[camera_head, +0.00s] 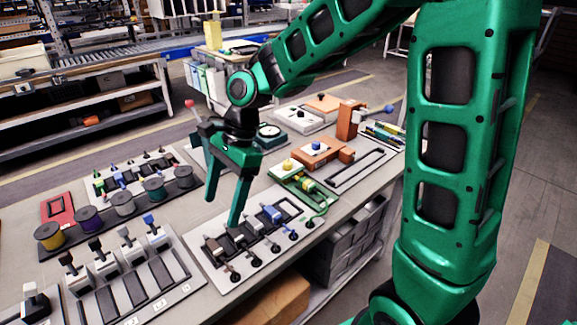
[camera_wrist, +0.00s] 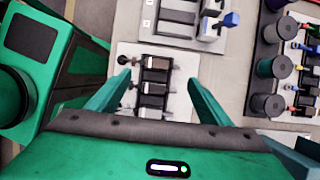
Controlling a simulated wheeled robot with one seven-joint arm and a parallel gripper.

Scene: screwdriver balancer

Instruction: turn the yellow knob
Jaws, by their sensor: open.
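A small yellow knob (camera_head: 288,165) sits on the green fixture (camera_head: 318,196) in the middle of the workbench in the head view. The knob does not show in the wrist view. My gripper (camera_head: 221,212) is open and empty, its two fingers pointing down. It hangs to the left of the yellow knob, apart from it, over the near panel (camera_head: 216,272) with black slots and several round-ended pegs. In the wrist view, my open gripper (camera_wrist: 159,78) has its fingers on either side of part of this panel (camera_wrist: 183,101).
An orange block with a blue knob (camera_head: 318,147) stands behind the green fixture. A row of spools (camera_head: 123,204) and a panel of upright connectors (camera_head: 130,285) lie to the left. Several tools (camera_head: 383,134) lie at the back right.

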